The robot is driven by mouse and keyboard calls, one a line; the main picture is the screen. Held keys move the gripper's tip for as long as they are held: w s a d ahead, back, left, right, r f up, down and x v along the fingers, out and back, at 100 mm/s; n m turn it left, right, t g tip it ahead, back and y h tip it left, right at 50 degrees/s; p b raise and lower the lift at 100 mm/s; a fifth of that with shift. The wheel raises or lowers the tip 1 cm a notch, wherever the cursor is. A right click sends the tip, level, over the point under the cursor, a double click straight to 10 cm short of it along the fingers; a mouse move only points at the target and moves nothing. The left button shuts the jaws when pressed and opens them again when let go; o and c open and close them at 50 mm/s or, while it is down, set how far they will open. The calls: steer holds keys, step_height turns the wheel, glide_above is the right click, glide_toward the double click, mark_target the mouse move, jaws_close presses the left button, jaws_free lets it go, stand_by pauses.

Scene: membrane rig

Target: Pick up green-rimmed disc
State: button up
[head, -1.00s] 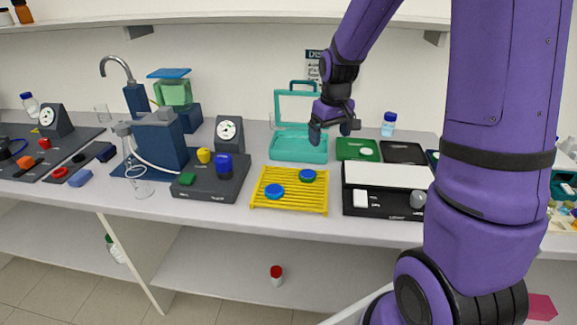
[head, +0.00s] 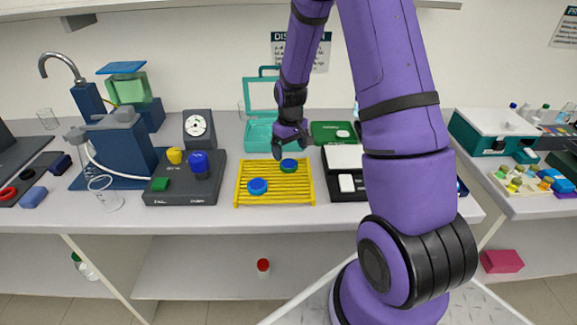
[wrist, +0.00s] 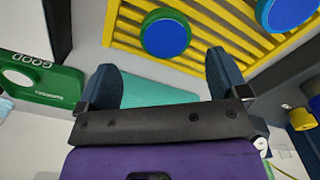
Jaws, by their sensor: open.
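The green-rimmed disc (head: 289,165), with a blue top, lies at the back right of the yellow slatted rack (head: 238,190). It also shows in the wrist view (wrist: 165,36), just beyond the fingertips and roughly centred between them. A second disc (head: 257,186), blue with a lighter blue rim, lies nearer the front left of the rack. It is partly cut off in the wrist view (wrist: 287,10). My gripper (head: 291,147) is open and empty, above and behind the green-rimmed disc in the head view. In the wrist view its two fingers (wrist: 163,72) are spread apart, not around the disc.
A teal open case (head: 259,134) stands behind the rack. A green plate (head: 326,130) and a black-and-white device (head: 346,184) are to the right. A dark station with yellow, green and blue knobs (head: 184,192) is to the left. Bench in front is clear.

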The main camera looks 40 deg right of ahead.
mark_target(288, 163)
steer(key=f, duration=0.3)
steer(key=shift+a+f, duration=0.3)
steer(key=shift+a, duration=0.05)
steer(key=shift+w+f, duration=0.1)
steer(key=shift+f, duration=0.55)
steer(key=c, duration=1)
